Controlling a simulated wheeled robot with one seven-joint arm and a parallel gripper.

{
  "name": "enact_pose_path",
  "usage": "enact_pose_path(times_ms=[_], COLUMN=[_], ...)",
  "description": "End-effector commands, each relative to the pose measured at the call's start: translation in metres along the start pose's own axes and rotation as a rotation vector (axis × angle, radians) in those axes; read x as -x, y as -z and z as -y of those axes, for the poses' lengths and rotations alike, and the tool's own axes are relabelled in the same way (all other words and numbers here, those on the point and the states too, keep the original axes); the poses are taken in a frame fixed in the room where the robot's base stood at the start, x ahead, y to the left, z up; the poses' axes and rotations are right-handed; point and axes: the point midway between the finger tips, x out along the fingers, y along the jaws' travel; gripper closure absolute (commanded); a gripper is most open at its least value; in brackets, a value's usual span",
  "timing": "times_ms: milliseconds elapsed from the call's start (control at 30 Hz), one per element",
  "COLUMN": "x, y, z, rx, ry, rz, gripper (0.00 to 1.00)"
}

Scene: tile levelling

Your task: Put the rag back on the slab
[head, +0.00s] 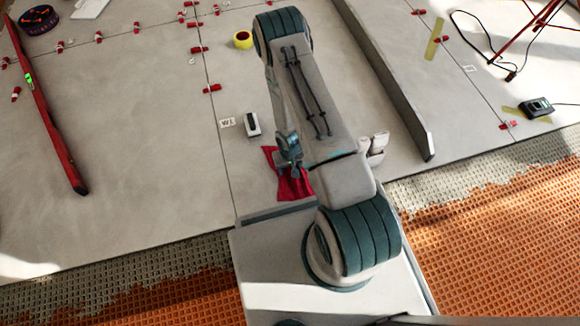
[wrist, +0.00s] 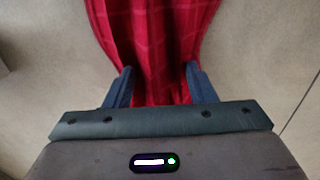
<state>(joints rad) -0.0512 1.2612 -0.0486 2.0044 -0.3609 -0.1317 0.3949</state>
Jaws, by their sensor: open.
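The red rag (head: 300,188) shows under my gripper in the head view, near the front edge of the grey slab (head: 130,175). It appears to lie on the slab. In the wrist view the bunched, checked rag (wrist: 155,35) runs from the top edge down between my fingers. My gripper (head: 288,170) points down over the rag, with its fingers apart on either side of the cloth in the wrist view (wrist: 160,80). The fingers hide little of the rag, but its lower end is covered by the gripper body. I cannot tell whether the fingers touch it.
A small white-and-dark block (head: 251,124) and a "W1" label (head: 227,123) lie left of my arm. A red level (head: 48,115) lies at the left, a long grey bar (head: 385,75) at the right. Orange matting (head: 500,230) borders the slab.

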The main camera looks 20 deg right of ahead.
Motion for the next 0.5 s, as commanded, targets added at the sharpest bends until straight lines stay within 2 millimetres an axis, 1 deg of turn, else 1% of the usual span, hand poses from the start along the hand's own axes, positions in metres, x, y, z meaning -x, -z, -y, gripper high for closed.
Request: enact_pose_path(times_ms=[67,167,500], x=[0.002,0.015,0.089], y=[0.0,0.001,0.001], z=[0.0,0.0,0.0], rx=[0.0,-0.001,-0.001], ry=[0.0,0.0,0.001], rz=[-0.001,-0.002,-0.002], gripper=[0.5,0.5,0.5])
